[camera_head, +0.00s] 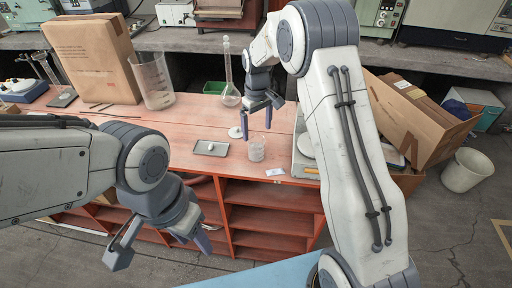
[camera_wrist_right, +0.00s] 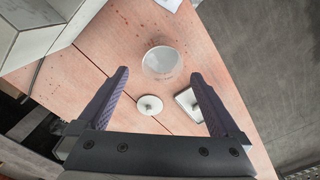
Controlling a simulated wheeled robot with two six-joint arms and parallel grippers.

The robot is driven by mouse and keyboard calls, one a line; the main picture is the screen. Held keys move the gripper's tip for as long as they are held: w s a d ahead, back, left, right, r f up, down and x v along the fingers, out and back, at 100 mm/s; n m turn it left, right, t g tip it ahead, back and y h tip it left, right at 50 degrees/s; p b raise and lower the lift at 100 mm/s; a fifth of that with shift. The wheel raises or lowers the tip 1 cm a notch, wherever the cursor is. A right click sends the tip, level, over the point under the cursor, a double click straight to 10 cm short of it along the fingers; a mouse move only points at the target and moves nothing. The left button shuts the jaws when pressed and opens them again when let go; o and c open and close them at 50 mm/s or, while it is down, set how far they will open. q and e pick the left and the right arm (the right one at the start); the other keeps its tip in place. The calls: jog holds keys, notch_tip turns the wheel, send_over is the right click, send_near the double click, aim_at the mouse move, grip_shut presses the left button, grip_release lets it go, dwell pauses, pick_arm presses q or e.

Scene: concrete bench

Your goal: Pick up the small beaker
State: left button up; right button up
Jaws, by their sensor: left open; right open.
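The small beaker (camera_head: 256,149) is clear glass and stands upright near the front edge of the red wooden bench. It also shows in the right wrist view (camera_wrist_right: 162,62), seen from above. My right gripper (camera_head: 259,118) is open and points down just above and behind the beaker. In the right wrist view the beaker lies beyond the open fingertips (camera_wrist_right: 160,75), roughly centred between them, with nothing held. My left gripper (camera_head: 160,248) is open and empty, low in front of the bench's shelves.
A small grey tray (camera_head: 210,148) and a white round disc-like piece (camera_head: 235,132) lie left of the beaker. A white card (camera_head: 276,172) lies at the front edge. A flask (camera_head: 228,85), a large beaker (camera_head: 152,82) and a cardboard box (camera_head: 92,60) stand farther back.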

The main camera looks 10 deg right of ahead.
aim_at(256, 148)
notch_tip(256, 148, down, 4)
jog(key=shift+s+r, duration=0.1)
jog(key=shift+r, duration=0.1)
jog(key=shift+f+p, duration=0.55)
jog(key=shift+p, duration=0.1)
notch_tip(256, 148, down, 4)
jog(key=shift+a+r+p, duration=0.15)
jog(key=shift+r+p, duration=0.05)
jog(key=shift+p, duration=0.5)
jog(key=shift+f, duration=0.4)
jog(key=c, duration=1.5)
